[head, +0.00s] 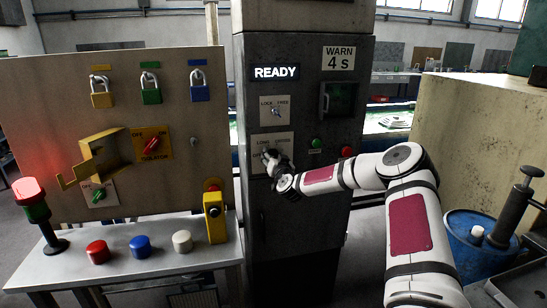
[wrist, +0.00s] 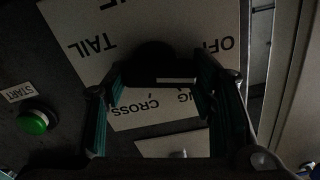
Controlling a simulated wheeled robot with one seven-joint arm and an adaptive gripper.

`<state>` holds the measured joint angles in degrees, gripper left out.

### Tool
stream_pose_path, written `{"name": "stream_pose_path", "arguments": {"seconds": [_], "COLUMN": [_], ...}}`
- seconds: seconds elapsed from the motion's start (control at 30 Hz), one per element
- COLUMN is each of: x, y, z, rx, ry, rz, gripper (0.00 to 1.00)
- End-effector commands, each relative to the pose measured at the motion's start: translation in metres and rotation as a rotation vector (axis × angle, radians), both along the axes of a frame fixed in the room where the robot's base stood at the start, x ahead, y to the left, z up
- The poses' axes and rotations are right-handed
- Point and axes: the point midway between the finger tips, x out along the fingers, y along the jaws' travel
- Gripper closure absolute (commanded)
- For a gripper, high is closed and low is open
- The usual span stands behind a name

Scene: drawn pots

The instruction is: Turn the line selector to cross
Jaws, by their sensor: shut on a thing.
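The line selector (wrist: 155,62) is a dark round knob with a short white mark, on a pale plate (wrist: 80,20) in the wrist view. The plate's words look upside down there: TAIL at left, OFF at right, CROSS and part of another word below the knob. Which word the white mark points at, I cannot tell. My gripper (wrist: 158,84) has its teal-padded fingers on both sides of the knob, shut on it. In the head view my gripper (head: 270,161) is against the selector plate (head: 285,139) on the dark cabinet and hides the knob.
A green START button (wrist: 36,122) is beside the plate. The cabinet (head: 250,210) also carries a LOCK/FREE switch (head: 275,111), a lit READY sign (head: 276,72) and a red button (head: 346,152). A board with padlocks (head: 50,130) stands at left. A blue drum (head: 465,235) is at right.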

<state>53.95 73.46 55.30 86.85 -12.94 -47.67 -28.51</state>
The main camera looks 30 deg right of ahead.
Motion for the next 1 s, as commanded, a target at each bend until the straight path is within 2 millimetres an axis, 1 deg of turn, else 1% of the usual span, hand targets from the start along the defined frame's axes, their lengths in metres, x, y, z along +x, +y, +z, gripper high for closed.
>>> {"name": "stream_pose_path", "arguments": {"seconds": [0.27, 0.8, 1.0], "x": [0.0, -0.0007, -0.0011], "y": [-0.0004, -0.0033, -0.0042], "z": [0.001, 0.0012, 0.0011], "rx": [0.108, 0.555, 0.687], "ry": [-0.032, -0.159, -0.197], "rz": [0.0, 0.0, -0.001], "gripper": [0.76, 0.76, 0.76]}}
